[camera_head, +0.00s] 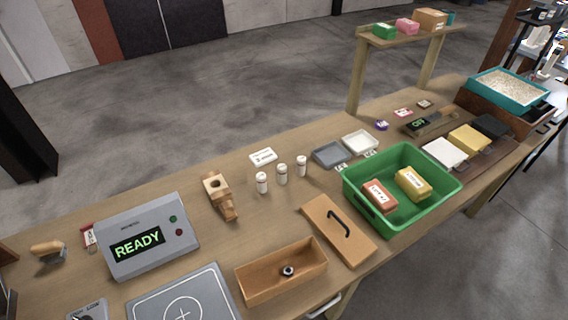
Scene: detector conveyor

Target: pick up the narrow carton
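No box is clearly marked as the narrow carton, and I cannot tell which one it is. A salmon-red labelled carton (379,195) and a yellow labelled carton (413,183) lie apart inside the green bin (447,185). On the raised shelf (405,38) at the back right stand a green carton (384,30), a pink carton (407,26), a brown carton (430,18) and a small teal box (449,17) partly hidden behind the brown one. Neither of my grippers shows in the head view.
A grey detector box (148,237) reading READY stands at the left. An open wooden box (281,272), a handled wooden lid (339,229), a wooden block piece (219,195) and white bottles (282,175) occupy the middle. A teal tray (508,88) stands at the far right.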

